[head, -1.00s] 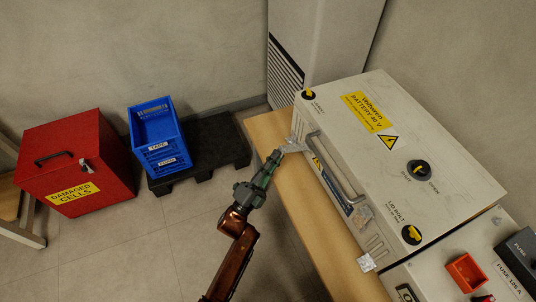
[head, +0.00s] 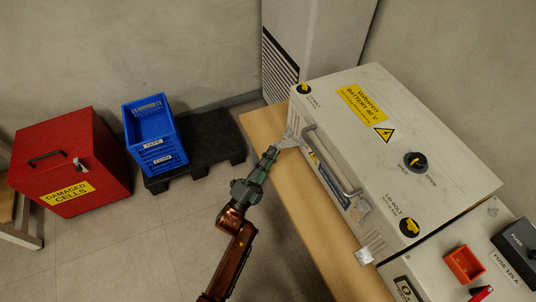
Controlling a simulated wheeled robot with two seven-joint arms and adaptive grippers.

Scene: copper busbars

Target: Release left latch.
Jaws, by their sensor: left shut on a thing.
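The grey battery case (head: 385,155) stands on the wooden bench at right, its lid shut. On its front, a pale metal latch (head: 292,138) shows at the left end of the handle (head: 330,163). My left gripper (head: 281,145) reaches up from below and is shut on this left latch, its fingertips partly covering it. A second metal latch (head: 358,212) shows at the right end of the handle with no gripper near it. My right gripper is not in view.
Yellow lid bolts (head: 304,88) and (head: 409,227) and a rotary switch (head: 415,161) sit on the lid. A fuse box (head: 450,270) with a red tray (head: 463,264) adjoins at right. Blue bins (head: 152,122) and a red cells box (head: 70,160) stand left.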

